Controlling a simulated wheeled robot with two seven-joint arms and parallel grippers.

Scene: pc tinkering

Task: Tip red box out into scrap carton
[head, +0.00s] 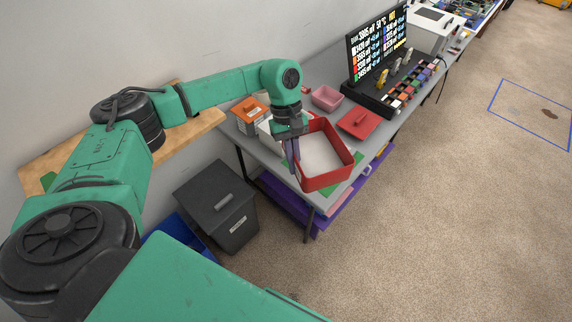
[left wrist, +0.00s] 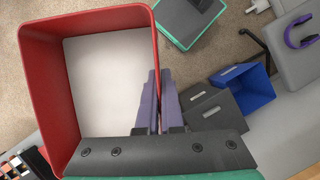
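The red box (head: 352,166) is open-topped with a pale floor and looks empty. My left gripper (head: 292,160) is shut on its left wall and holds it over the front end of the grey table, roughly upright. In the left wrist view the red box (left wrist: 45,80) fills the left side, with the gripper fingers (left wrist: 160,100) pinching its right wall. I cannot tell which container is the scrap carton; a dark grey lidded bin (head: 205,195) and a blue bin (head: 165,240) stand on the floor. My right gripper is not in view.
The grey table (head: 315,198) carries a red lid (head: 360,122), a pink tray (head: 327,98), an orange box (head: 248,112) and a black display (head: 378,45). A purple shelf (head: 285,195) lies below.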

